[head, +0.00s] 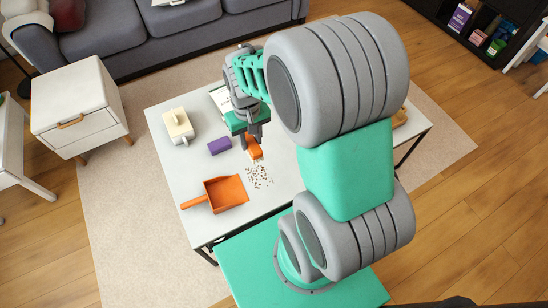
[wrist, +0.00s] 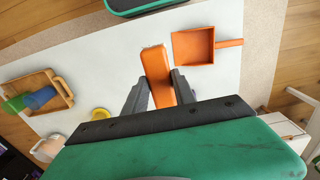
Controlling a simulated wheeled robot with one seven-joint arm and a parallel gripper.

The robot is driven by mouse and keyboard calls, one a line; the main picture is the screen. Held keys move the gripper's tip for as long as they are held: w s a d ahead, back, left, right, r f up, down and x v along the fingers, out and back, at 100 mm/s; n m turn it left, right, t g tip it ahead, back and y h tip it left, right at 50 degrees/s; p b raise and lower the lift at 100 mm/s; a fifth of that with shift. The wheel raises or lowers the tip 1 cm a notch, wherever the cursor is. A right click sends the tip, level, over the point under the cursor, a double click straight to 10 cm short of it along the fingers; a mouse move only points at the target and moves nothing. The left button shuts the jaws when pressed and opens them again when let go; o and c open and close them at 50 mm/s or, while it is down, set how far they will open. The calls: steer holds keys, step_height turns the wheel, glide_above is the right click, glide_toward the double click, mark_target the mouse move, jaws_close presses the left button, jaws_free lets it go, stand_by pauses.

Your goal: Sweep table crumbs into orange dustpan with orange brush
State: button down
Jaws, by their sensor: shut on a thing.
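The orange dustpan (head: 228,193) lies on the white table at its front left, handle pointing left. It also shows in the wrist view (wrist: 193,46). A patch of dark crumbs (head: 259,176) lies on the table to the right of the dustpan. My gripper (head: 254,137) is shut on the orange brush (head: 255,152), just behind the crumbs. In the wrist view my gripper's two fingers (wrist: 158,88) stand on either side of the brush (wrist: 157,70). The brush's underside is hidden, so I cannot tell whether it touches the table. Crumbs are not distinguishable in the wrist view.
A purple block (head: 219,145) and a cream lidded dish (head: 178,125) stand on the table (head: 190,222) at left. The wrist view shows a wooden tray (wrist: 40,94) with green and blue cups and a yellow round item (wrist: 100,114). My arm hides the table's right part.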

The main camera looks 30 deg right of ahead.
steer(key=w+d+f+b, duration=0.1)
steer(key=d+f+b, duration=0.3)
steer(key=f+b, duration=0.6)
steer(key=w+d+f+b, duration=0.2)
steer(key=d+f+b, duration=0.2)
steer(key=f+b, duration=0.6)
step_height(320, 180, down, 2)
steer(key=shift+m, duration=0.3)
steer(key=shift+w+r, duration=0.1)
steer(key=shift+w, duration=0.05)
